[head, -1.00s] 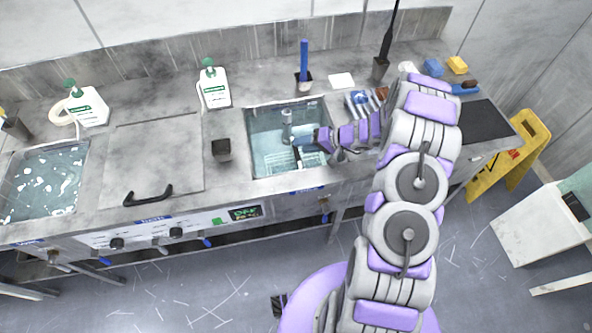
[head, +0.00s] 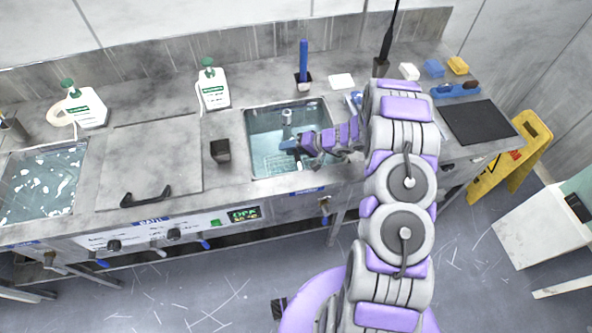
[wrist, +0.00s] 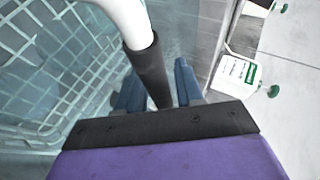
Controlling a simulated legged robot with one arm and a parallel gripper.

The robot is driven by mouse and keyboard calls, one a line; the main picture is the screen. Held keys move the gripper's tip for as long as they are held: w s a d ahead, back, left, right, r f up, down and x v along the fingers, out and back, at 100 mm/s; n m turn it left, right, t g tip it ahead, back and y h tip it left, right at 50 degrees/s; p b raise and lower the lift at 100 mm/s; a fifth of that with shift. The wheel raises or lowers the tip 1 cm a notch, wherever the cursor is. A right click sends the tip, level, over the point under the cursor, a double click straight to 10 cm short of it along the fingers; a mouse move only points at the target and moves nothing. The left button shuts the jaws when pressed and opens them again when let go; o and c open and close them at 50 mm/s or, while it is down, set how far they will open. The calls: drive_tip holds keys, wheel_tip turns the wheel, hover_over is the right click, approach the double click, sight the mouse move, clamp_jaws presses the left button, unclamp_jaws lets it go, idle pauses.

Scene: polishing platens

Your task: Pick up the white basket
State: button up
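The white basket (wrist: 55,55) is a wire mesh one inside the water-filled sink (head: 262,172). Its mesh fills the left side of the wrist view. A white bar with a black grip (wrist: 150,75), apparently the basket's handle, runs down between my fingers in the wrist view. My gripper (head: 288,145) is over the sink. Its blue fingers (wrist: 158,88) stand apart on either side of the black grip, with a narrow gap showing on the right. Contact on the left side is hidden.
A dark cup (head: 220,150) is left of the sink. A soap bottle (head: 212,88) and a blue-handled brush (head: 303,65) stand behind. A lidded bath (head: 150,160) lies left.

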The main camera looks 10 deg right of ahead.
clamp_jaws()
drive_tip(key=shift+s+f, duration=0.1)
drive_tip(key=shift+f, duration=0.05)
idle(0.9)
